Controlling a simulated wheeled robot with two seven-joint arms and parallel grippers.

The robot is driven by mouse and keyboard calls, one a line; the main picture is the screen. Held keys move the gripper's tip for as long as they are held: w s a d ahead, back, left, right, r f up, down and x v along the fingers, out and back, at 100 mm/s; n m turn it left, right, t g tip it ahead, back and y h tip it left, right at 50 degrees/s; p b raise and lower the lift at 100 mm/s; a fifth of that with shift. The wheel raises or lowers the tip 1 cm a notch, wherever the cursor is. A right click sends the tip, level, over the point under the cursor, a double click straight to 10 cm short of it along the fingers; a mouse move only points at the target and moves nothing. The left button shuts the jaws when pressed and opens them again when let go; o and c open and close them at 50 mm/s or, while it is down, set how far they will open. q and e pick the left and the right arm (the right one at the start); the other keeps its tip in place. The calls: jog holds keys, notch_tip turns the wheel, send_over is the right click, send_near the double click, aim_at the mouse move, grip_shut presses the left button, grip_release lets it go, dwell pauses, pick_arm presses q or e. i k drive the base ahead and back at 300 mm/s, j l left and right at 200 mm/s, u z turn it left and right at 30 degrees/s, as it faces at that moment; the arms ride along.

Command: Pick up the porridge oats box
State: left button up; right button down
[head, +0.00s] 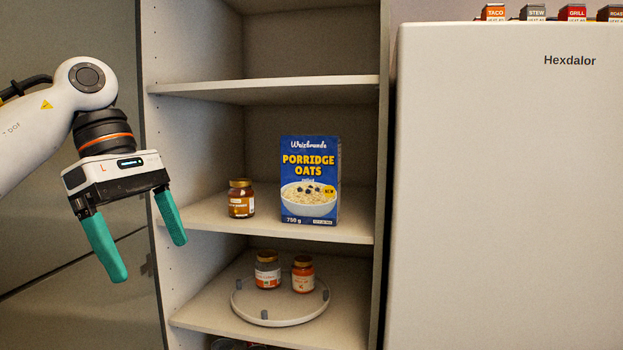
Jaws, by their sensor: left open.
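The porridge oats box (310,180) is blue with yellow lettering and a picture of a bowl. It stands upright on the middle shelf of an open cabinet, its front facing me. My left gripper (150,262) has green fingers spread apart with nothing between them. It hangs to the left of the cabinet opening, well apart from the box, with its fingers pointing down. My right gripper is not in view.
A brown-lidded jar (241,199) stands left of the box on the same shelf (345,231). Below, two jars stand on a round turntable (265,312). A shelf board (270,90) is above the box. A white fridge (500,200) stands to the right.

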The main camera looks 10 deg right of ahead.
aim_at(310, 165)
jog(key=i+l, duration=0.3)
jog(key=i, duration=0.15)
jog(key=i+l, duration=0.25)
jog(key=i, duration=0.2)
jog(key=i+l, duration=0.3)
jog(key=i, duration=0.15)
